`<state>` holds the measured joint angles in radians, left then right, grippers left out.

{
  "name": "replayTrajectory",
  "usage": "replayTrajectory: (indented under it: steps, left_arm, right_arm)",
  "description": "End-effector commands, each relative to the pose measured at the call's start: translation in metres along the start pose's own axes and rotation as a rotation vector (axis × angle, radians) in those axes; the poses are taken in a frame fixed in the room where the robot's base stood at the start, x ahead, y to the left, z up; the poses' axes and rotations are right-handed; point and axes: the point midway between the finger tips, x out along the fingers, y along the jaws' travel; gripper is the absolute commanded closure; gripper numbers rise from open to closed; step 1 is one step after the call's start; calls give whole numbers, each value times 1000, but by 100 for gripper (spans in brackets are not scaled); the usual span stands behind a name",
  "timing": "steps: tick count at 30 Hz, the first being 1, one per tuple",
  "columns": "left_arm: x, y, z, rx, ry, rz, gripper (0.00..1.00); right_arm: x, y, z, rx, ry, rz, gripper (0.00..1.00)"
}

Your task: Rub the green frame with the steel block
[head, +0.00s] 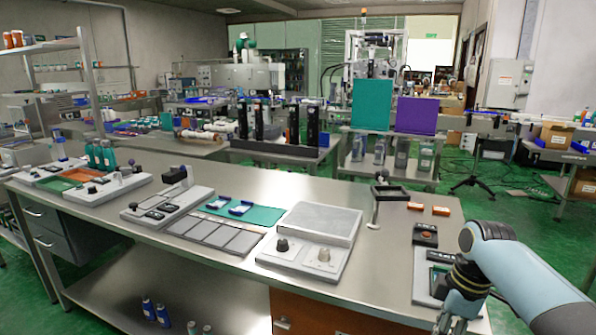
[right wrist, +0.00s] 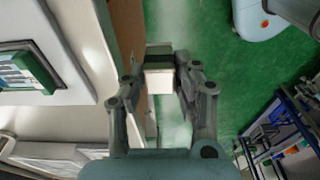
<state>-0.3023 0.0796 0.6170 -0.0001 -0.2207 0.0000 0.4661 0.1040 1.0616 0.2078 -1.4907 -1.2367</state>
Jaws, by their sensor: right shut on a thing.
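The green frame (right wrist: 42,72) edges a small panel with pale keys on a light grey device at the left of the right wrist view. In the head view the green-edged panel (head: 440,257) is partly hidden by my right arm. My right gripper (right wrist: 166,66) is shut on a pale block with a dark band, which I take as the steel block (right wrist: 159,82). The block is apart from the frame, out past the bench edge in the wrist view. In the head view my right gripper (head: 453,318) is low at the right, its fingertips unclear. My left gripper is not in view.
The device stands near the right end of the steel bench (head: 385,270). A small dark box (head: 425,234) and orange blocks (head: 441,211) lie behind it. A grey platform with knobs (head: 308,255) stands to the left. Green floor shows beyond the bench edge.

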Motion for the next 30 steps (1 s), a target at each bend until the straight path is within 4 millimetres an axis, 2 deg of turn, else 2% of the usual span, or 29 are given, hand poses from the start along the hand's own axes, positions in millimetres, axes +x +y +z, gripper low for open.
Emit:
replayTrajectory:
  steps: [1,3,9,15,18,30]
  left_arm:
    - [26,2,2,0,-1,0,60]
    - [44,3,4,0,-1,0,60]
    - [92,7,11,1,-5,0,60]
    - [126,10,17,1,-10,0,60]
    - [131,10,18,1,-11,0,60]
    - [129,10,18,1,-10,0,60]
  right_arm:
    - [26,0,3,0,0,-1,100]
    - [45,-1,6,0,-1,-3,100]
    - [97,-2,13,1,-3,-8,100]
    - [134,-4,18,2,-6,-15,100]
    - [140,-4,19,2,-6,-16,100]
    - [138,-4,18,2,-6,-15,100]
